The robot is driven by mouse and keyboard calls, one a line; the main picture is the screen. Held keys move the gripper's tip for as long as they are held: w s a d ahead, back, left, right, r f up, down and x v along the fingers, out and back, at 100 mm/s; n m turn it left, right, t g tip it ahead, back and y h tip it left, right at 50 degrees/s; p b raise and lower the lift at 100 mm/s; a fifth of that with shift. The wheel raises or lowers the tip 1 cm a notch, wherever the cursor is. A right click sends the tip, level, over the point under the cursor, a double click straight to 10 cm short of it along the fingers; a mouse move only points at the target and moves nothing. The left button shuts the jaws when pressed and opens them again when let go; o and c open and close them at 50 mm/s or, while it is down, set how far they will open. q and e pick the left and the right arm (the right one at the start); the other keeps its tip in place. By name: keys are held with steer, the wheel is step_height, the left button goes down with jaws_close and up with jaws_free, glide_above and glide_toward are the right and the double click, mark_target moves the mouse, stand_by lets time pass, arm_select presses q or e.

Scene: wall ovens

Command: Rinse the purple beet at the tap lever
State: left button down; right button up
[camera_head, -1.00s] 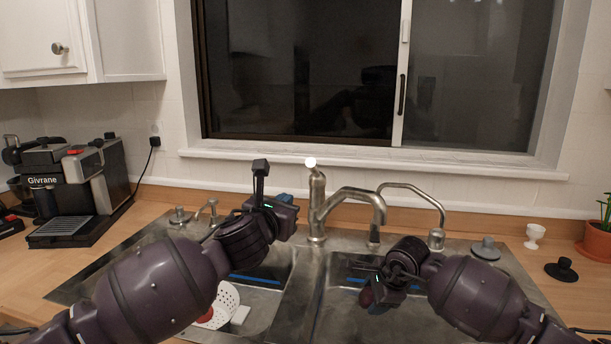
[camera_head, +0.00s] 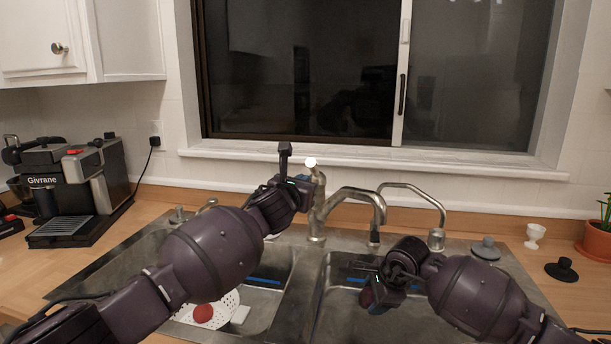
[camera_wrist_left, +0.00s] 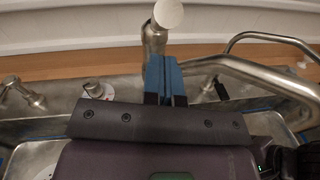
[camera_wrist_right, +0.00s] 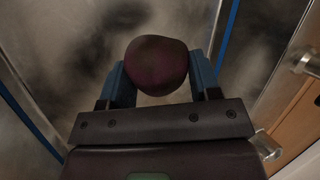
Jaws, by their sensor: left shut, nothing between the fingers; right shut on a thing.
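The purple beet (camera_wrist_right: 157,65) is between the blue fingers of my right gripper (camera_wrist_right: 160,80), which is shut on it. In the head view, the beet (camera_head: 367,298) hangs over the right sink basin, below the tap spout (camera_head: 380,208). The tap lever (camera_head: 312,172) stands upright with a pale round top, which also shows in the left wrist view (camera_wrist_left: 168,14). My left gripper (camera_head: 308,184) is shut and empty, close beside the lever. In the left wrist view its fingers (camera_wrist_left: 165,78) are together just in front of the tap; contact cannot be told. No water stream is visible.
A white perforated colander (camera_head: 228,308) with a red round item (camera_head: 203,313) sits in the left basin. A thinner second tap (camera_head: 425,195) is at the right. A coffee machine (camera_head: 75,185) stands left; a potted plant (camera_head: 598,235) stands right.

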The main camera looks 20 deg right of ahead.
arm_select(q)
steer(key=shift+w+d+r, duration=0.55)
steer(key=shift+d+r, duration=0.1)
steer(key=shift+r, duration=0.15)
steer(key=shift+w+d+r, duration=0.1)
steer(key=shift+w+r, duration=0.05)
steer(key=shift+r, duration=0.3)
steer(key=shift+w+d+r, duration=0.1)
steer(key=shift+w+r, duration=0.05)
steer(key=shift+r, duration=0.25)
steer(key=shift+a+f, duration=0.1)
glide_toward(309, 166)
steer(key=shift+s+a+f, duration=0.25)
steer(key=shift+s+a, duration=0.35)
steer(key=shift+s+a+f, duration=0.25)
steer(key=shift+s+a, duration=0.3)
steer(key=shift+s, duration=0.05)
steer(key=shift+s+a+f, duration=0.25)
steer(key=shift+s+a, duration=0.3)
steer(key=shift+a, duration=0.05)
steer(key=shift+f, duration=0.15)
arm_select(e)
steer(key=shift+d, duration=0.2)
arm_select(q)
steer(key=shift+w+f, duration=0.1)
steer(key=shift+f, duration=0.15)
arm_select(e)
steer(key=shift+w+d, duration=0.1)
steer(key=shift+d, duration=0.25)
